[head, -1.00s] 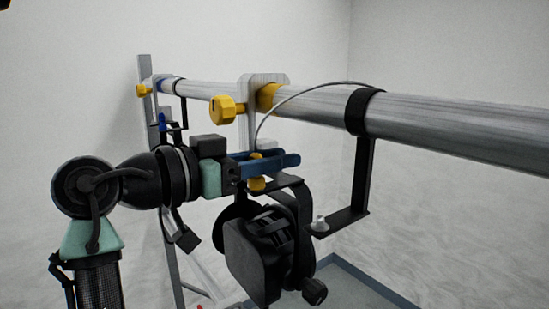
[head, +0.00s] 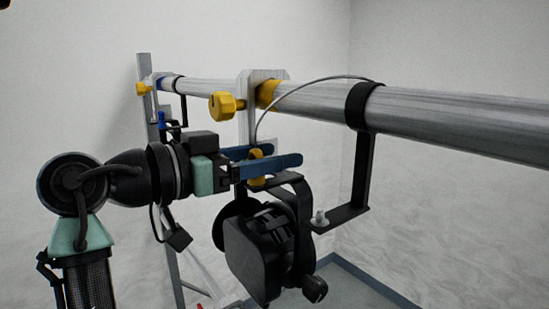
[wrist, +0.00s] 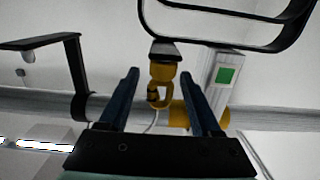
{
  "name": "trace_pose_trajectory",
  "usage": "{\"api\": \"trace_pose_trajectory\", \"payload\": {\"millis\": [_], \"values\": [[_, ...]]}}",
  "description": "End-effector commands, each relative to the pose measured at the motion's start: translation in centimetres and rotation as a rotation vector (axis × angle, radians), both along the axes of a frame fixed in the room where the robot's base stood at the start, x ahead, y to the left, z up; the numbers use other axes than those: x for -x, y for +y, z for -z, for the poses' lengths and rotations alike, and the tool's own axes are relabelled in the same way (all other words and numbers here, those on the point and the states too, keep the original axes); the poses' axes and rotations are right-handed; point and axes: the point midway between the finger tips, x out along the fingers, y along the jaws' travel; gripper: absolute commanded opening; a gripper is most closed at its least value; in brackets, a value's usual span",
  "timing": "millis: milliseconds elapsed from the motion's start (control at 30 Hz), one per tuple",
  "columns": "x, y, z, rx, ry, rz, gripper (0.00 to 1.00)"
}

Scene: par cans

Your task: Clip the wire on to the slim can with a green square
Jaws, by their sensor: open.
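A black can (head: 262,255) hangs in its bracket below the thick silver pipe. A green square (wrist: 226,75) shows on the pale plate beside the clip in the wrist view. The yellow clip (wrist: 160,82) is on the end of a thin grey wire (head: 300,90) that loops over from the pipe's black band. The clip is at the top of the can's black bracket (wrist: 165,48); I cannot tell whether it is latched there. My gripper (head: 295,158) is open, with its blue fingers on either side of the clip, which also shows in the head view (head: 257,182).
The silver pipe (head: 430,118) crosses above. A yellow knob (head: 222,106) sticks out of the pale clamp close above my gripper. A black L-shaped bracket (head: 362,175) hangs to the right. A second clamp and bracket are farther left. Open floor lies below right.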

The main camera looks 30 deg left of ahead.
Motion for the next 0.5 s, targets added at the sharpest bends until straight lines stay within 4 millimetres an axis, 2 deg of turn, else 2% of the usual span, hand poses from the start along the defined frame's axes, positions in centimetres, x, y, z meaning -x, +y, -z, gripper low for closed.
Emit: {"api": "trace_pose_trajectory", "payload": {"millis": [300, 500], "values": [[6.3, 2.4, 0.2, -0.004, -0.004, -0.006, 0.65], [9.7, 3.5, -0.2, -0.003, -0.002, -0.003, 0.65]]}}
